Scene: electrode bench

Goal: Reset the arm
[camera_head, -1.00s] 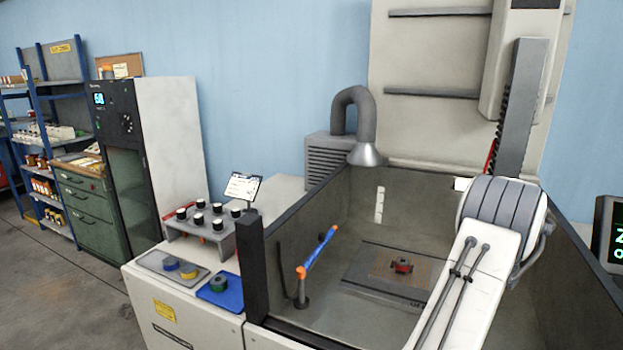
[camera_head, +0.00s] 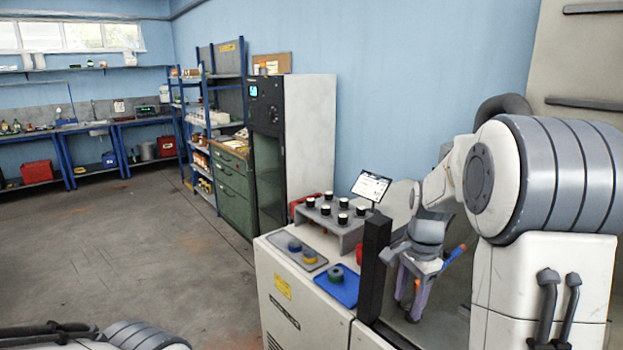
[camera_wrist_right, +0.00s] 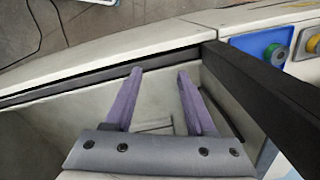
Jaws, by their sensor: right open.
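My right arm comes in from the right in the head view, bent, with its wrist pointing down. My right gripper (camera_head: 411,296) hangs behind the dark corner post (camera_head: 373,268) of the machine's tank. Its two purple fingers are apart, with nothing seen between them. In the right wrist view the open fingers (camera_wrist_right: 158,74) point toward the tank wall and its dark rim (camera_wrist_right: 70,86). Part of my left arm shows at the lower left of the head view; its gripper is out of view.
Left of the post, the white bench holds a blue tray (camera_head: 338,289) with a green ring, a grey tray (camera_head: 297,252) and a rack (camera_head: 333,224) of several black-topped holders. A small screen (camera_head: 371,186) stands behind. The floor (camera_head: 130,235) at left is open.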

